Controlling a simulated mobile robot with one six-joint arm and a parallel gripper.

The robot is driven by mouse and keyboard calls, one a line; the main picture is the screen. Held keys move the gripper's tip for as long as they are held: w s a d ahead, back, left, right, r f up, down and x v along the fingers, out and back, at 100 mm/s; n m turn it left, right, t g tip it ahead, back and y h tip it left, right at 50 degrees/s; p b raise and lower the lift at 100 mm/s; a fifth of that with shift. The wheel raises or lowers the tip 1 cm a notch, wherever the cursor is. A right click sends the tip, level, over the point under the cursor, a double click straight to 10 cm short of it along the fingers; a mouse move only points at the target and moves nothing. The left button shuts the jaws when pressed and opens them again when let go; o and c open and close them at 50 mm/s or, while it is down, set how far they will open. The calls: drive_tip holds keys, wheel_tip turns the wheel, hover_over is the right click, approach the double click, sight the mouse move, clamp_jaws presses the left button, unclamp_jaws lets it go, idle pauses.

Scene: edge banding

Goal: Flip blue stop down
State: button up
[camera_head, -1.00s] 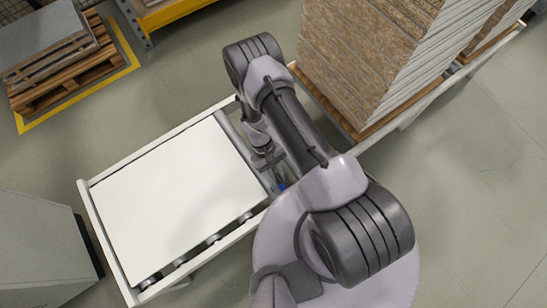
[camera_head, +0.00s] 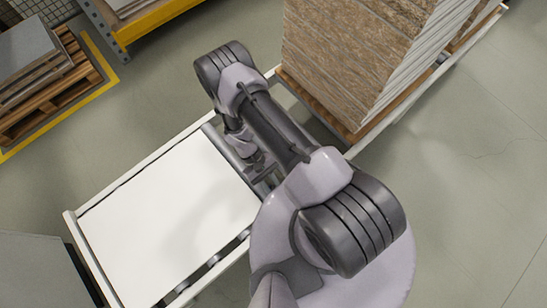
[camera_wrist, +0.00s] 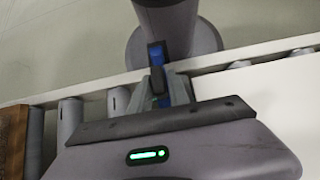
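The blue stop (camera_wrist: 157,58) stands at the edge of the roller conveyor in the wrist view, dark at its top edge. My gripper (camera_wrist: 163,88) is at the stop, with one grey finger to its left and one to its right. The blue shows between the fingers. I cannot tell whether the fingers press on it or stand slightly apart.
The white panel (camera_head: 165,215) lies on the roller conveyor (camera_head: 70,222). A pallet with sheets (camera_head: 35,75) is at the upper left. Open floor (camera_head: 460,200) lies to the right.

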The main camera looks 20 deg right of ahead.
drive_tip(key=shift+o, duration=0.9)
drive_tip(key=p+v, duration=0.4)
drive_tip(key=v, duration=1.3)
drive_tip(key=shift+r, duration=0.25)
drive_tip(key=shift+w, duration=0.1)
